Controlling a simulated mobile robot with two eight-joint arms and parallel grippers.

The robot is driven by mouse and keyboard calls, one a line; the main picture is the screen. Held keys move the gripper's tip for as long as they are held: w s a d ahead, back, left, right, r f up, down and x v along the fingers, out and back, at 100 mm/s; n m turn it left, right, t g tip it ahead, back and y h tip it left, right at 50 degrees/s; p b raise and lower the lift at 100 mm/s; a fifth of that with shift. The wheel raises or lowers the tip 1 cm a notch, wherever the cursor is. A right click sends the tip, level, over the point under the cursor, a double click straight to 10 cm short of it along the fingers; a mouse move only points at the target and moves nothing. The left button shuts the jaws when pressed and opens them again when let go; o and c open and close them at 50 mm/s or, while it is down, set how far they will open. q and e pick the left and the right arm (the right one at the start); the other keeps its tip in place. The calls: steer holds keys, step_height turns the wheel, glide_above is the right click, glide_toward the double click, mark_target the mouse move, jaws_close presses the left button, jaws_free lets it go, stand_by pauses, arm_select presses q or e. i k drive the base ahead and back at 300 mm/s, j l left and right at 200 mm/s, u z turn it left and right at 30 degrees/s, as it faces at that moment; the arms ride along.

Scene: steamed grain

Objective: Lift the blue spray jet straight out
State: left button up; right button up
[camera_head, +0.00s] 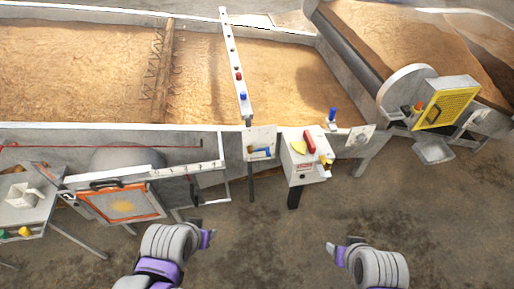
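A white bar with several small fittings (230,48) spans the grain bed. A small blue piece (243,96) sits on it near its front end, just in front of a red one (238,76). Another blue piece (332,114) stands upright on the bed's front rim to the right. I cannot tell from shape which blue piece is the spray jet. My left gripper (207,238) and my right gripper (334,251) are low in front of the bed, over the floor, apart from all these things. Their fingers are too small and turned to show any gap.
A white box (304,158) with a red part and a yellow part stands below the front rim. A panel with a blue handle (260,141) is beside it. A side table (22,214) is at left, yellow-guarded machinery (447,105) at right. The floor (270,225) between my grippers is clear.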

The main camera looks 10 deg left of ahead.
mark_target(243, 94)
steer(key=i+j+z, duration=0.1)
steer(key=i+z, duration=0.15)
steer(key=i, duration=0.35)
steer(key=i+j+z, duration=0.2)
steer(key=i, duration=0.35)
